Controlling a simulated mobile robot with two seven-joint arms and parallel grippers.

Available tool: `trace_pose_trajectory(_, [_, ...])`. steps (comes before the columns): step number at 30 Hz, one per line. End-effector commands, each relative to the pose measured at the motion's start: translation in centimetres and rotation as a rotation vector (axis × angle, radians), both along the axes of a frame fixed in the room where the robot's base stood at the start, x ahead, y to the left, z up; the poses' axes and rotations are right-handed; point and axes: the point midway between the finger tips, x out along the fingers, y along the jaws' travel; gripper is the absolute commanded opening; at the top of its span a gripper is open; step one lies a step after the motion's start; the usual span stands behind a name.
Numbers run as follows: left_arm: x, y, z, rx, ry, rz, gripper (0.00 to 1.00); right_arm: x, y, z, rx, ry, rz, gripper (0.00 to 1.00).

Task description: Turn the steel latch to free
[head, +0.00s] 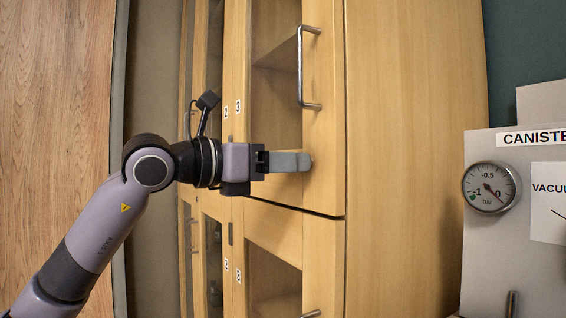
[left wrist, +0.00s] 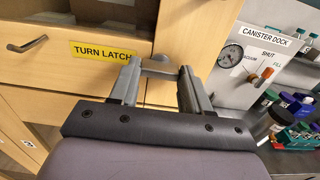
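The steel latch (left wrist: 160,70) is a short grey bar on the wooden cabinet front, by the yellow "TURN LATCH" label (left wrist: 102,52). In the left wrist view it lies crosswise between my two spread fingertips, and its ends come close to both; I cannot tell whether they touch. My left gripper (left wrist: 159,72) is open around it. In the head view my left gripper (head: 290,161) reaches in from the left to the cabinet door edge, and its fingers overlap there, hiding most of the latch. My right gripper is in neither view.
The wooden cabinet (head: 400,120) has glazed doors and a bar handle (head: 301,68) close to my gripper. A grey canister dock panel (left wrist: 240,70) with a gauge (head: 491,187) stands to the right. Capped bottles (left wrist: 272,118) stand before it.

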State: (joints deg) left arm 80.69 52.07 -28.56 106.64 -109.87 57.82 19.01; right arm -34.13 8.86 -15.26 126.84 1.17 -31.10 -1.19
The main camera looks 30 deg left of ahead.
Motion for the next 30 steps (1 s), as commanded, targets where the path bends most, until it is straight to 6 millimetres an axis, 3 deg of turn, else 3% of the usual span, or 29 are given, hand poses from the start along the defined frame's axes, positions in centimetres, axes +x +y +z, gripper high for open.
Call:
trace_pose_trajectory(1, [-0.02, 0.01, -0.01, 0.000, 0.000, 0.000, 0.30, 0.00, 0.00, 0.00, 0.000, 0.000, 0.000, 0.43])
trace_pose_trajectory(3, [-0.02, 0.01, -0.01, 0.000, 0.000, 0.000, 0.16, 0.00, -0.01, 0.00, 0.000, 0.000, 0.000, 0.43])
trace_pose_trajectory(16, [-0.01, -0.04, -0.08, -0.071, 0.044, -0.001, 0.16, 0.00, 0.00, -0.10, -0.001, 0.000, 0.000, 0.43])
trace_pose_trajectory(30, [0.00, -0.04, -0.08, -0.415, 0.246, -0.001, 0.16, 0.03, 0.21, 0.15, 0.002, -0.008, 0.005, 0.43])
